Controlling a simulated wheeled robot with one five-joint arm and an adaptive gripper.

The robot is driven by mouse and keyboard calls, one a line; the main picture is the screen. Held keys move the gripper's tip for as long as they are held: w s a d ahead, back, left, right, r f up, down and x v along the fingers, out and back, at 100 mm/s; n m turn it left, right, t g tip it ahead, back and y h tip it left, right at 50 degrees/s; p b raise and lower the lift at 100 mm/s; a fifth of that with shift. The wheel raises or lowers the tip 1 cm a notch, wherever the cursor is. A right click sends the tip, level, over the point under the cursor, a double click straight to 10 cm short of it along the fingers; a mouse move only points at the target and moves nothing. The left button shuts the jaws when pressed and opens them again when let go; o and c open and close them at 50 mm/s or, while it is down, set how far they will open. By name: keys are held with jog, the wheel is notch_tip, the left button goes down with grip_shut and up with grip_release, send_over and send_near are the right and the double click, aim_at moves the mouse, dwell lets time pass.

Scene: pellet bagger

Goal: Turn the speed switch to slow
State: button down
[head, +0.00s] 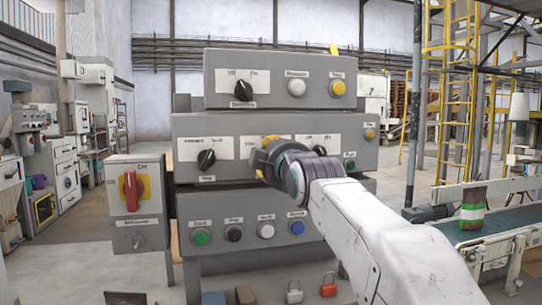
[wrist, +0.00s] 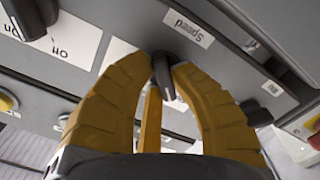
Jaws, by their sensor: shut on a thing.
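The speed switch is a black knob (wrist: 162,72) on a grey panel, beside a white label (wrist: 188,25) reading "Speed", upside down in the wrist view. My gripper (wrist: 168,72) has its yellow fingers on both sides of this knob and is shut on it. The knob's long side runs nearly up and down in the wrist view, slightly tilted. Its position marks are mostly hidden by the fingers. In the head view my gripper (head: 262,160) is at the middle panel (head: 225,125) and covers the switch.
Other black knobs sit left (head: 206,160) and right (head: 320,150) of my gripper. A red rotary switch (head: 131,190) is on the box at left. Coloured buttons (head: 234,233) line the lower panel. Padlocks (head: 328,285) lie below. A conveyor (head: 500,230) stands at right.

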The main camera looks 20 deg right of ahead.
jog(key=shift+n, duration=0.6)
jog(key=c, duration=1.1)
grip_release()
jog(key=shift+w, duration=0.1)
jog(key=shift+s, duration=0.2)
jog(key=s, duration=1.1)
jog(key=shift+s, duration=0.35)
jog(key=shift+a, duration=0.1)
jog(key=shift+p, duration=0.6)
